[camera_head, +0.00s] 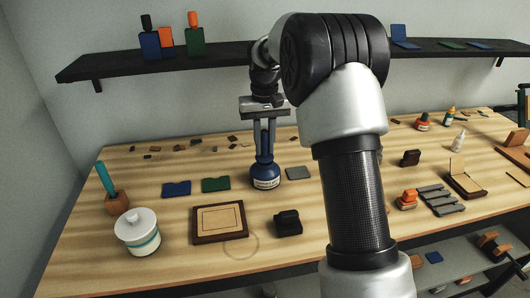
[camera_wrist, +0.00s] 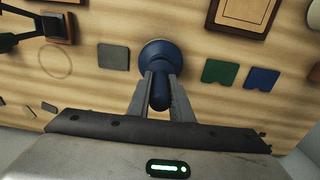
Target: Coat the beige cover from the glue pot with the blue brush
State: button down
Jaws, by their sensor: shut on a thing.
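My gripper (camera_head: 264,156) points down over the middle of the table, shut on the upright dark blue handle (camera_wrist: 160,93) of what looks like the blue brush. The beige cover (camera_head: 219,219) lies flat in a dark brown frame, in front and left of the pot. The wrist view shows its edge at top right.
A white lidded jar (camera_head: 138,233) and a wooden holder (camera_head: 117,203) with a teal stick stand at left. Blue (camera_head: 177,188) and green (camera_head: 216,184) cards lie left of the pot, a grey card (camera_head: 298,173) right. A black block (camera_head: 288,222) sits in front. A shelf (camera_head: 150,67) hangs behind.

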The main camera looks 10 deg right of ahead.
jog(key=shift+w, duration=0.1)
dwell(0.3)
jog(key=shift+s, duration=0.5)
jog(key=shift+w+r+p, duration=0.1)
jog(key=shift+w+p, duration=0.2)
jog(key=shift+p, duration=0.05)
jog(key=shift+w, duration=0.25)
jog(key=shift+p, duration=0.3)
notch_tip(320, 180, up, 10)
jog(key=p, duration=0.8)
jog(key=shift+f, duration=0.2)
jog(key=shift+s+f, duration=0.1)
jog(key=shift+s, duration=0.05)
dwell(0.8)
